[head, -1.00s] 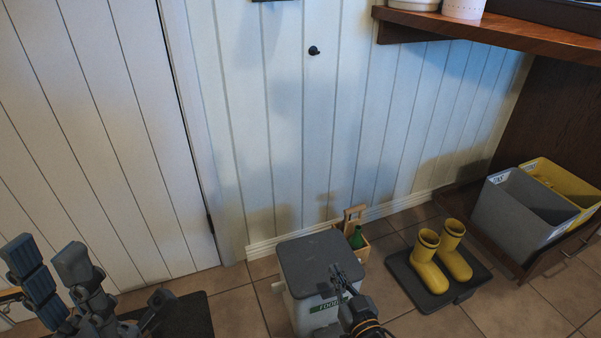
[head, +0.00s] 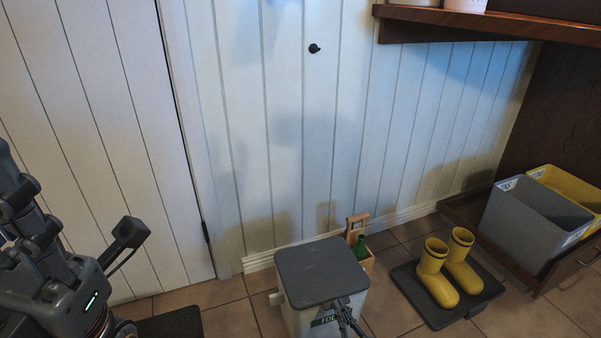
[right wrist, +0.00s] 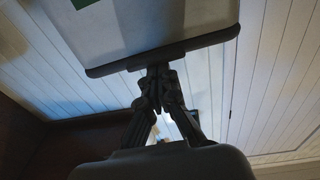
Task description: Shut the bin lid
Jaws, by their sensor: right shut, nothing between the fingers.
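The white bin (head: 300,318) stands on the tiled floor at the bottom middle of the head view, with a green label on its front. Its grey lid (head: 318,270) lies over the top and looks flat, with no clear gap beneath. The lid's dark rim (right wrist: 200,42) crosses the right wrist view. My right gripper (head: 343,308) is shut and empty at the lid's front edge; in the right wrist view its fingertips (right wrist: 158,70) are at the rim, and contact is unclear.
A wooden caddy with a green bottle (head: 361,247) stands behind the bin. Yellow boots (head: 437,275) stand on a dark tray (head: 474,302) to the right. Grey (head: 520,222) and yellow (head: 567,190) boxes are farther right. A wooden shelf (head: 480,22) juts out above.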

